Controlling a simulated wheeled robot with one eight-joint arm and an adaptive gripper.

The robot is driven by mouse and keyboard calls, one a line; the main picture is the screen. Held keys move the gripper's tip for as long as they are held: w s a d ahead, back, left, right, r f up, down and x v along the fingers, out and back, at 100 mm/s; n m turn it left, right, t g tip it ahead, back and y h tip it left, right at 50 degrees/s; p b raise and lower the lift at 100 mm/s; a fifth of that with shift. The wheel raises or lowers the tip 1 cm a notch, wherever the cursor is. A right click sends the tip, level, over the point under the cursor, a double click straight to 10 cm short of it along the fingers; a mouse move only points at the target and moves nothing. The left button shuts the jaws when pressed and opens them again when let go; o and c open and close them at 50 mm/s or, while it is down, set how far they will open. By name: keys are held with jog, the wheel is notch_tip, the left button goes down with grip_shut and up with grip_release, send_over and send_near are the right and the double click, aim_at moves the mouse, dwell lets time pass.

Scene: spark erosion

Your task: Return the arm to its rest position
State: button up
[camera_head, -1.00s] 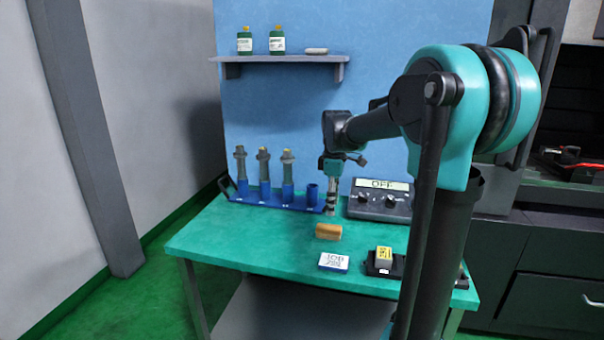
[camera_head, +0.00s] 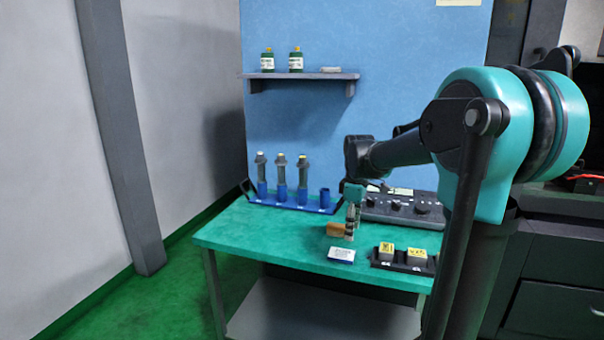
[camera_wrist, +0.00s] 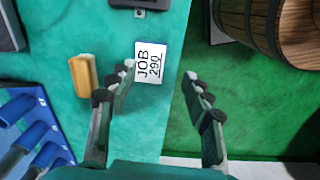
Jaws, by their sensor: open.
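My arm reaches in from the right in the head view. My gripper (camera_head: 351,229) points down above the green table (camera_head: 240,231), beside a tan block (camera_head: 336,229). In the wrist view my gripper (camera_wrist: 158,84) has its fingers spread apart with nothing between them. The tan block also shows there (camera_wrist: 84,75), left of the fingers. A white card reading "JOB 290" (camera_wrist: 148,62) lies on the table beyond the fingertips; it also shows in the head view (camera_head: 341,255).
A blue rack (camera_head: 288,203) with several upright tools stands at the table's back left. A dark control box (camera_head: 402,208) stands behind my gripper. A black tray (camera_head: 402,265) holds two yellow-topped blocks. A shelf (camera_head: 304,76) hangs above. A wooden barrel (camera_wrist: 265,25) shows beyond the table edge.

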jog(key=s+d+f+m+t, duration=0.2)
jog(key=s+f+m, duration=0.4)
jog(key=s+f, duration=0.2)
jog(key=s+d+f+m+t, duration=0.1)
jog(key=s+f+m, duration=0.6)
jog(key=s, duration=0.5)
jog(key=shift+s+d+f+t, duration=0.3)
jog(key=shift+d+f+t, duration=0.1)
jog(key=shift+f, duration=0.1)
jog(key=shift+o, duration=0.6)
jog(key=shift+w, duration=0.15)
